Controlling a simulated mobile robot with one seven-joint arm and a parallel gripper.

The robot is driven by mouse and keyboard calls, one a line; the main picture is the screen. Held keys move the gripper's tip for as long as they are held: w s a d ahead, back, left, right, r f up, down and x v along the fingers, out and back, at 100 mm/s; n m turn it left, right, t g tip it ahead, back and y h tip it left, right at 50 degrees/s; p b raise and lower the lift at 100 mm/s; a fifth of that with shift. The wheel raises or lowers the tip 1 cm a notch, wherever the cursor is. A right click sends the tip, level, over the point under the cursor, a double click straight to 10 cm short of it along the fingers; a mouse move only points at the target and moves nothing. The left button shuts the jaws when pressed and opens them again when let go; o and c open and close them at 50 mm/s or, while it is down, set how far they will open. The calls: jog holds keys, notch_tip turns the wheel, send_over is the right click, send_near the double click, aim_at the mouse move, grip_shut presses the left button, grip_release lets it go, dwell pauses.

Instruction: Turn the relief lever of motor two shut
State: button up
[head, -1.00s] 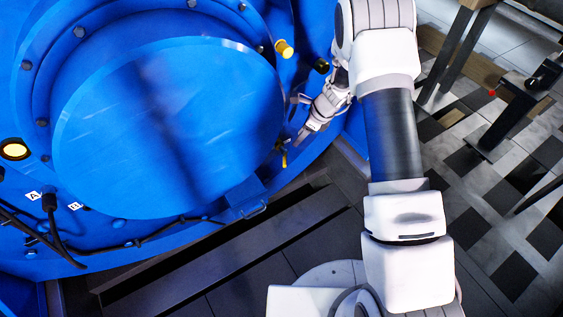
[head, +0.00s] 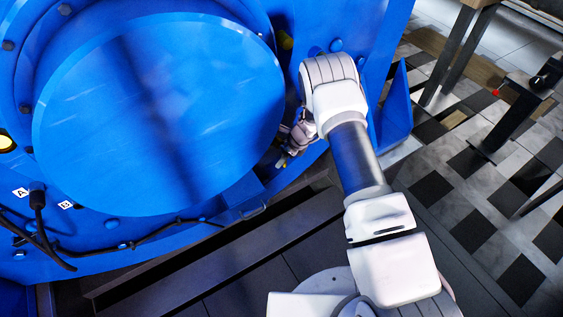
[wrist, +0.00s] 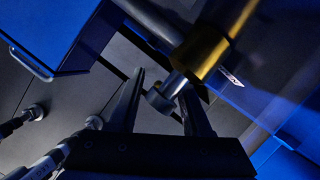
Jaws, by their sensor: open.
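Motor two appears to be the large blue housing with a round cover (head: 160,110) in the head view; no number shows. In the wrist view a brass-coloured fitting (wrist: 203,52) with a grey metal end (wrist: 165,92) comes down from above. My gripper (wrist: 163,80) is open there, its two dark fingers on either side of the grey end. I cannot tell whether they touch it, nor the lever's setting.
Black cables (head: 150,238) run along the housing's lower edge. A dark step (head: 210,250) lies in front. Tiled floor and a dark metal stand (head: 510,120) are at the right.

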jog(key=shift+w+a+f, duration=0.1)
jog(key=shift+a+f, duration=0.15)
jog(key=shift+f, duration=0.45)
grip_shut()
jog(key=shift+a, duration=0.1)
dwell(0.9)
